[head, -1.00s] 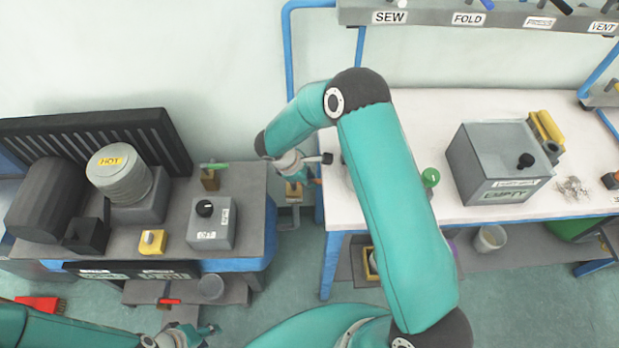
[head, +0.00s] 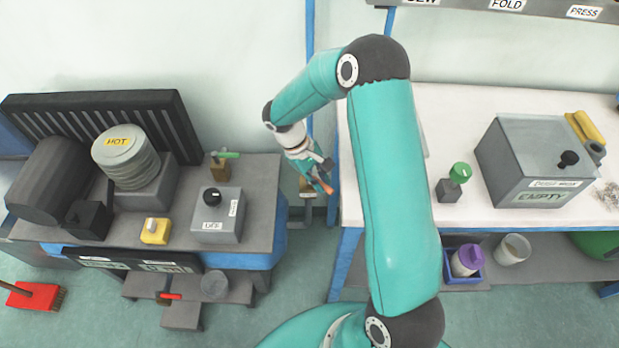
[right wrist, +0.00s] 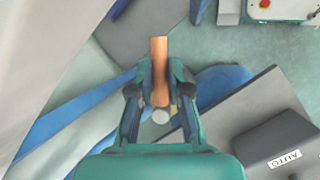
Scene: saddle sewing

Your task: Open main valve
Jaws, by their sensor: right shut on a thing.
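My right gripper (head: 322,180) reaches down into the gap between the two benches. In the right wrist view my right gripper (right wrist: 160,90) is shut on an orange bar-like handle (right wrist: 160,70), which sticks out beyond the fingertips. A small orange end (head: 326,188) shows at the fingers in the head view. A brass-coloured block (head: 307,187) on a grey stand is just below and left of the fingers, partly hidden. I cannot tell for certain that the orange handle is the main valve's. My left gripper is not in view.
The left bench carries a green-handled brass fitting (head: 221,165), a grey control box (head: 217,216) and a coil marked HOT (head: 126,160). A red-handled fitting (head: 168,297) sits low in front. The right bench (head: 440,110) carries a grey box marked EMPTY (head: 530,165).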

